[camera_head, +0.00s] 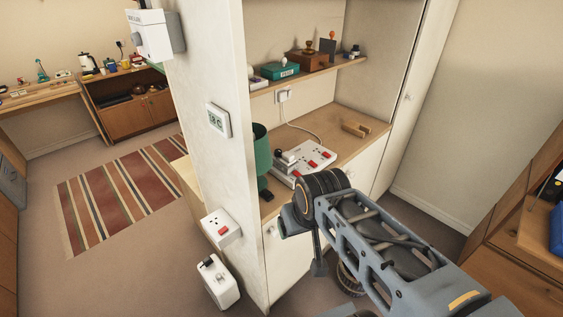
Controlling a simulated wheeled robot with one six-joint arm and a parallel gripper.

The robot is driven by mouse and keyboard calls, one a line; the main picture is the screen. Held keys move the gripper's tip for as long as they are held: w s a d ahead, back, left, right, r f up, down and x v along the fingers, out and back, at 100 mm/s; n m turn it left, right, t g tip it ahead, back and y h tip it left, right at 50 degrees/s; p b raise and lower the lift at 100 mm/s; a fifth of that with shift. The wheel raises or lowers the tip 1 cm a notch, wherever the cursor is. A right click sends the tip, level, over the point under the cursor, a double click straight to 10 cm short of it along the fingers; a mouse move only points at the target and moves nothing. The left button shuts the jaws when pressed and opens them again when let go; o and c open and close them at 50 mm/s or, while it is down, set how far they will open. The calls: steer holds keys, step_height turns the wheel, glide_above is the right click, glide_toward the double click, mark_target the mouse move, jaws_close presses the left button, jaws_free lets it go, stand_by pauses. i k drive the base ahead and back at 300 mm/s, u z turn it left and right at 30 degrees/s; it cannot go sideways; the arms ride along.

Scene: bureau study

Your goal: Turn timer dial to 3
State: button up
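I cannot surely make out which thing carries the timer dial, and no dial numbers are readable. A white box (150,34) with small dark lettering is fixed high on the end panel of the shelf unit; any dial face on it is not clear. A white multi-socket block (303,161) with red switches and a dark knob-like part lies on the desk in the alcove. My arm reaches in from the lower right. My gripper (300,232) is around its far end, in front of the desk edge, apart from the white box. Its fingers are not clearly visible.
The end panel also carries a display (218,120), a red-switched socket (221,227) and a low white box (218,283). A green lamp (262,150) stands beside the socket block. A striped rug (125,190) lies on open floor at left.

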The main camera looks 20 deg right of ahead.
mark_target(277, 152)
steer(key=k, duration=0.5)
steer(key=z, duration=1.4)
steer(key=i, duration=0.95)
steer(key=u, duration=2.05)
steer(key=i, duration=0.5)
steer(key=z, duration=0.05)
